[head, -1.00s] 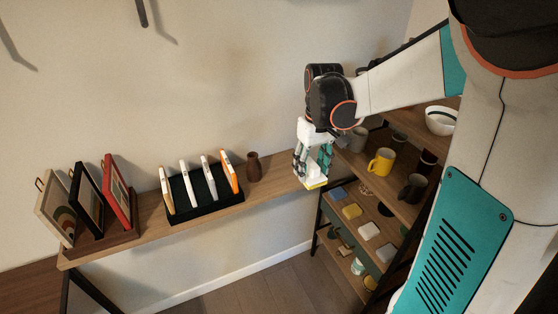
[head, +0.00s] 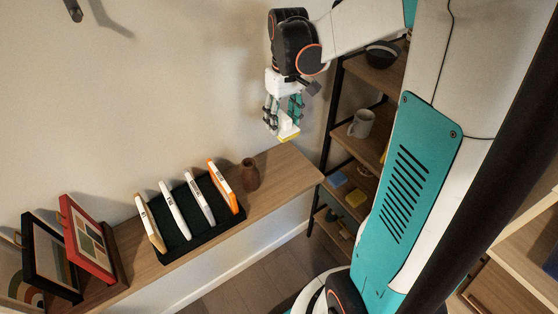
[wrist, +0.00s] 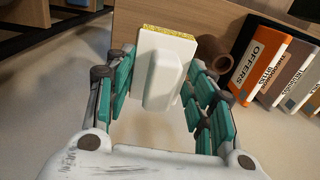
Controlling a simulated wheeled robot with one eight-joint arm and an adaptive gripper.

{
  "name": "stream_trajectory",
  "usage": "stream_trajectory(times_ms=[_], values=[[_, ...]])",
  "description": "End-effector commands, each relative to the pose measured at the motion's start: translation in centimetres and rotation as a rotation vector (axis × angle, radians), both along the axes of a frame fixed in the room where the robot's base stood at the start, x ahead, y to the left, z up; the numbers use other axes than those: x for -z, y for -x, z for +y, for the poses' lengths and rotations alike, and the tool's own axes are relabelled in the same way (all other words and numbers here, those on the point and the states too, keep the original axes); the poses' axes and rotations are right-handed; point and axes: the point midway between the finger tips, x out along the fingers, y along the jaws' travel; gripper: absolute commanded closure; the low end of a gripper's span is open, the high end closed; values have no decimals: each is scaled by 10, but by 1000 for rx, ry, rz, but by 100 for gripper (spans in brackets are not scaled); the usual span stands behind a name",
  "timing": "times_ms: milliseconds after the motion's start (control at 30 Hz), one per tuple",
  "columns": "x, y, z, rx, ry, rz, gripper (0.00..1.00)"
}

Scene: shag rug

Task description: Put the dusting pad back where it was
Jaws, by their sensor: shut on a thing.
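The dusting pad (head: 289,135) is a white block with a yellow edge. In the wrist view the pad (wrist: 165,72) sits between the teal fingers, its white grip toward me and its yellow strip along the far edge. My gripper (head: 284,122) is shut on it and holds it in the air above the right end of the wooden wall shelf (head: 282,172). The pad appears clear of that shelf in the head view. The pad's underside is hidden.
On the wall shelf stand a brown vase (head: 250,174), a dark rack (head: 190,238) with several upright labelled cases, and picture frames (head: 88,240). An open shelving unit at right holds a grey mug (head: 361,123), a blue block (head: 337,179) and a yellow block (head: 355,198).

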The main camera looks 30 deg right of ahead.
Motion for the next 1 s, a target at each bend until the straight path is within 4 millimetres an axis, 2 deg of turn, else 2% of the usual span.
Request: stream_trajectory(times_ms=[33, 100, 400, 533, 767, 1000], values=[[16, 0, 0, 0, 0, 0, 73], [34, -1, 0, 0, 0, 0, 73], [104, -1, 0, 0, 0, 0, 73], [122, 0, 0, 0, 0, 0, 73], [135, -1, 0, 0, 0, 0, 73], [168, -1, 0, 0, 0, 0, 73]])
